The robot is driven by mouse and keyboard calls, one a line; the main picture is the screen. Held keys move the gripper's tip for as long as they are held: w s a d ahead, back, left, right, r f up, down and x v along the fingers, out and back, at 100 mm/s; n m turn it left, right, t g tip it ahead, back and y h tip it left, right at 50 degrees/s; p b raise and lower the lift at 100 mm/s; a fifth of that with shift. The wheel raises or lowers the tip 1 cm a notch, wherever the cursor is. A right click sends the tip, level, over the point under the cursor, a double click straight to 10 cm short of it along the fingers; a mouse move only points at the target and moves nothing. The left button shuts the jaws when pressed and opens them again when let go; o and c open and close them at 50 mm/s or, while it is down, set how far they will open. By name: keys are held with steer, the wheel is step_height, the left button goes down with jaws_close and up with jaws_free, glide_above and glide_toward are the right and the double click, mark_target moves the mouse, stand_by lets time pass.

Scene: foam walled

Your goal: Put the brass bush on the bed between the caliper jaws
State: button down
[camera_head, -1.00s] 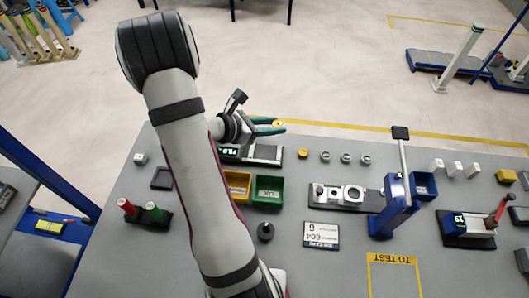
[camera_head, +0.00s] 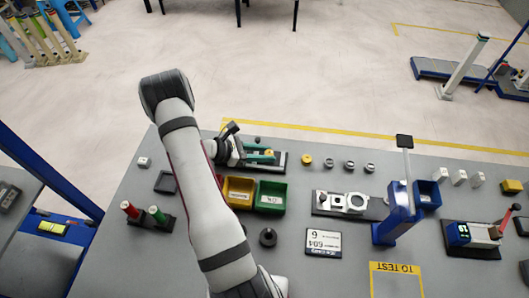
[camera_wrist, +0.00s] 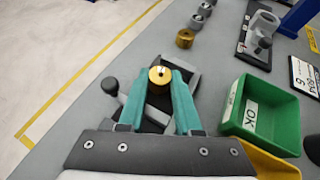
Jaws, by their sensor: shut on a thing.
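My gripper (camera_wrist: 160,82) has teal fingers shut on a brass bush (camera_wrist: 160,73), held at the fingertips. In the head view my gripper (camera_head: 262,155) and the bush (camera_head: 268,152) show over the caliper (camera_head: 280,163) at the back left of the bench. In the wrist view the caliper's grey metal (camera_wrist: 189,78) and dark base show beneath and around the fingers. The fingers hide much of the bed and jaws. I cannot tell whether the bush touches the bed.
A second brass bush (camera_head: 306,161) stands right of the caliper, beside several grey bushes (camera_head: 349,165). A green bin (camera_head: 271,196) and a yellow bin (camera_head: 239,191) stand in front. A black knob (camera_wrist: 110,86) sits left of the fingers.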

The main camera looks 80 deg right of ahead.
steer(key=c, duration=0.6)
jaws_free()
steer(key=shift+f, duration=0.15)
